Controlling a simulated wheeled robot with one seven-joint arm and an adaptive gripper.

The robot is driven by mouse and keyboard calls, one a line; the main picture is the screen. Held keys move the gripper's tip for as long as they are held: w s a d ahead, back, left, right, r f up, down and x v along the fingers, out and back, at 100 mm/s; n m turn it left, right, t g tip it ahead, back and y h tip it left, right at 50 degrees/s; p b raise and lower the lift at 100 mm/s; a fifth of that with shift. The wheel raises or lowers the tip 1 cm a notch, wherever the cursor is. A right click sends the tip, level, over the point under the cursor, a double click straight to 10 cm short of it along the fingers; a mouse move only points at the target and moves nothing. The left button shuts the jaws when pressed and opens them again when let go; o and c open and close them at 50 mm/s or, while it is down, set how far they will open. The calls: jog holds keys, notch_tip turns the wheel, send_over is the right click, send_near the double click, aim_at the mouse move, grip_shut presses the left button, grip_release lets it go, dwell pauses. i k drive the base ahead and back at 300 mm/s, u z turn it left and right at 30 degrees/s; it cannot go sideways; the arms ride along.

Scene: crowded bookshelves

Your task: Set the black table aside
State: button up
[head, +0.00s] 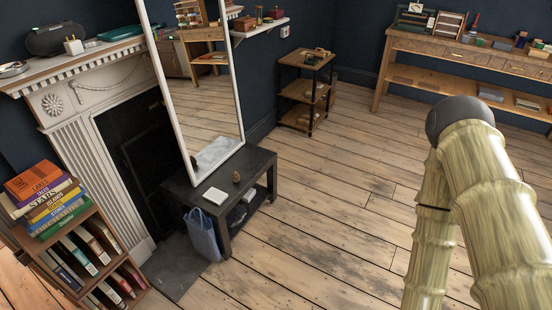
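The black table (262,160) is low, with a lower shelf, and stands on the floor in front of the fireplace, left of the picture's middle. A tall white-framed mirror (205,80) stands tilted, its lower edge at the table's back. A small white item (216,196) and a small brown object (236,177) lie on the tabletop. A blue bag (201,235) hangs or stands against its near left side; I cannot tell which. My arm shows at the right, apart from the table; my gripper is outside the picture.
A small bookcase (131,247) with stacked books stands at the lower left, close to the table. The fireplace (70,135) is behind. A small shelf stand (303,92) and a long wooden sideboard (455,52) stand farther back. The plank floor (330,200) right of the table is clear.

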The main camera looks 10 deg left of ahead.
aim_at(251, 161)
jog(key=i, duration=1.4)
jog(key=u, duration=1.05)
